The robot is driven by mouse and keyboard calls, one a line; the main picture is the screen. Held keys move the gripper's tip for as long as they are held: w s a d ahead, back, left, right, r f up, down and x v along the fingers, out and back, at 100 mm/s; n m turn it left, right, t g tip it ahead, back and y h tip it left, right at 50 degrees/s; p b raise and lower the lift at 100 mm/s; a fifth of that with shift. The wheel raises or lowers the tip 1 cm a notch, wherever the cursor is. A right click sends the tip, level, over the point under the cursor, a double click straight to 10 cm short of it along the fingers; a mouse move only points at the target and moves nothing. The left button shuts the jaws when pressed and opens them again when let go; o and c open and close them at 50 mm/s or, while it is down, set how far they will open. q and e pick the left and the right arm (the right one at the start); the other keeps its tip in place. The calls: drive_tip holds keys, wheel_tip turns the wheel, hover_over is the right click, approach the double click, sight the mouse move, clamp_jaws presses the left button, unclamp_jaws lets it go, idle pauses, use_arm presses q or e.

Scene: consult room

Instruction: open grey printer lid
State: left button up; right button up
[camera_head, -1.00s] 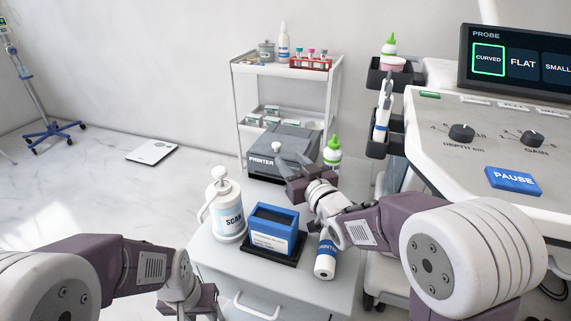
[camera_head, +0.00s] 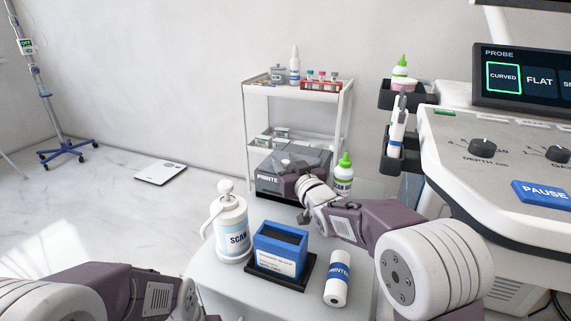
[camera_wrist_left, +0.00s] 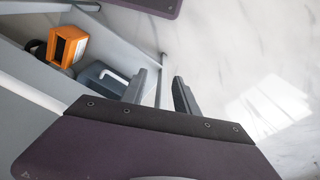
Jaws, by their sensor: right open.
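My right gripper (camera_head: 287,174) is open at the lid's front right, close to the knob. It hides part of the printer's front and label, and I cannot tell whether it touches the lid. My left gripper (camera_wrist_left: 160,88) is open and empty in the left wrist view, with both fingers apart. In the head view its fingertips are out of frame.
A green-capped bottle (camera_head: 344,172) is close right of my right gripper. The ultrasound console (camera_head: 500,180) bounds the right.

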drive_tip(key=shift+c, duration=0.3)
clamp_jaws()
idle(1.1)
